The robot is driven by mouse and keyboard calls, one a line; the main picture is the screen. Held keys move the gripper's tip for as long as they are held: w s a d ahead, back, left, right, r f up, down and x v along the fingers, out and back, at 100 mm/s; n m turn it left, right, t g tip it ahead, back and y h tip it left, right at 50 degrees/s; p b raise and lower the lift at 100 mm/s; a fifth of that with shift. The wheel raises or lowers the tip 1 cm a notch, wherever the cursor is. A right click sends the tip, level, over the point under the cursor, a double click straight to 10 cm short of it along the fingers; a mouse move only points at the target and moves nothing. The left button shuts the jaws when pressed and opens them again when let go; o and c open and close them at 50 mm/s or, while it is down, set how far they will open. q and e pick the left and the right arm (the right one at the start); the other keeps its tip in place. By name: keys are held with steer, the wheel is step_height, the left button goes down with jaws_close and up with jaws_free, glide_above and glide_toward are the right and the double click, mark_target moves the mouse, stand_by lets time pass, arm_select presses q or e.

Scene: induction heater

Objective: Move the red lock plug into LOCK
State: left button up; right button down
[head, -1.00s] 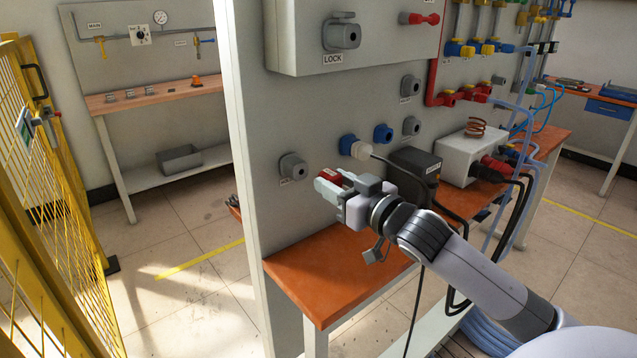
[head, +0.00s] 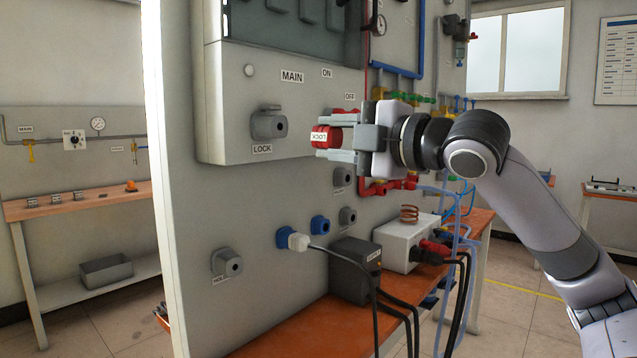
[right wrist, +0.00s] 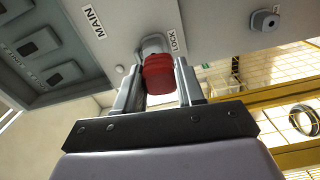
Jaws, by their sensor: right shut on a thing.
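The red lock plug (head: 326,137), with LOCK on its face, is held between the fingers of my right gripper (head: 335,140). It also shows in the right wrist view (right wrist: 159,75) between the two grey fingers (right wrist: 160,88). The grey LOCK socket (head: 268,124) is on the grey panel box, left of the plug in the head view, with a visible gap between them. In the right wrist view the LOCK socket (right wrist: 152,46) lies just beyond the plug, which partly hides it. My left gripper is not in view.
A grey HOLD socket (head: 228,263) sits lower on the panel. Free air lies between plug and LOCK socket.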

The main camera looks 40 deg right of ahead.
mark_target(315, 128)
steer(key=shift+s+a+r+n, duration=0.3)
steer(key=shift+s+r, duration=0.1)
steer(key=shift+s, duration=0.15)
steer(key=shift+s+a+r+n, duration=0.2)
steer(key=shift+s+r+n, duration=0.15)
steer(key=shift+s, duration=0.2)
steer(key=shift+w+a+r+p, duration=0.1)
steer(key=shift+w+r+p, duration=0.05)
steer(key=shift+w+p, duration=0.4)
steer(key=shift+w+a+r+p, duration=0.1)
steer(key=shift+w+p, duration=1.1)
steer(key=shift+w, duration=0.05)
steer(key=shift+w+p, duration=0.65)
steer(key=shift+p, duration=0.2)
arm_select(q)
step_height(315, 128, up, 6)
steer(key=p, duration=0.3)
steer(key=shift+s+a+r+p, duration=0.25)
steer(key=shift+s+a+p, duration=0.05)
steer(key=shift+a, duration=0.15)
arm_select(e)
steer(key=shift+w+a+f, duration=0.15)
steer(key=shift+w, duration=1.15)
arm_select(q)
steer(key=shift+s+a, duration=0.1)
arm_select(e)
steer(key=shift+a+f, duration=0.1)
